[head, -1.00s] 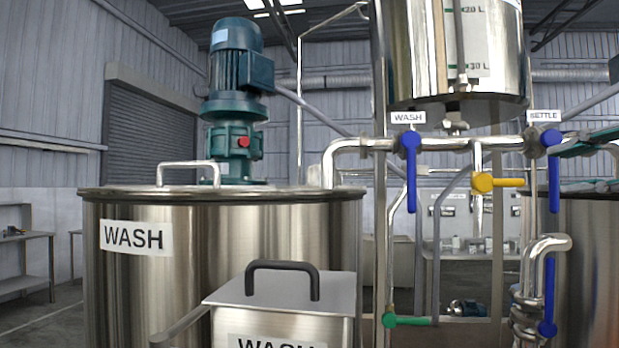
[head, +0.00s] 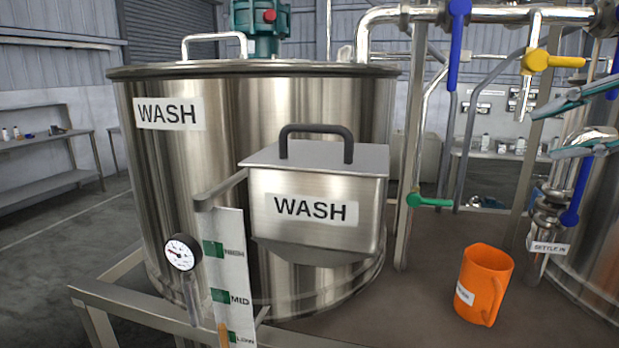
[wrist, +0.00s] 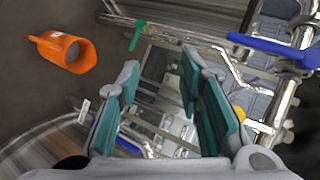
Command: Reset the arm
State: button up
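My gripper (head: 548,130) is at the right edge of the head view, with its teal finger pads apart and nothing between them. It is in front of the pipework beside the right-hand tank. In the wrist view my gripper (wrist: 160,65) also shows open and empty, with pipes seen beyond the gap. The rest of my arm is out of the head view.
An orange jug (head: 484,284) stands upright on the platform below and left of my gripper. Pipes with a blue valve handle (head: 458,45), a yellow valve handle (head: 553,61) and a green valve handle (head: 430,201) are close by. A steel WASH tank (head: 340,110) fills the left.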

jog(key=s+a+f+n+g+h, duration=0.1)
jog(key=s+a+f+n+g, duration=0.1)
jog(key=s+a+f+n, duration=0.2)
jog(key=s+a+f+n+g+h, duration=0.1)
jog(key=s+a+f+n+g, duration=0.1)
jog(key=f, duration=0.9)
jog(key=s+a+f+n+g+h, duration=0.2)
jog(key=s+a+f+n+g, duration=0.1)
jog(key=s+a+f+n, duration=0.2)
notch_tip(320, 180, down, 3)
jog(key=shift+s+a+f+n, duration=0.1)
jog(key=shift+s+a+n, duration=0.3)
jog(key=shift+n, duration=0.6)
jog(key=shift+w+a, duration=0.1)
jog(key=shift+w, duration=0.1)
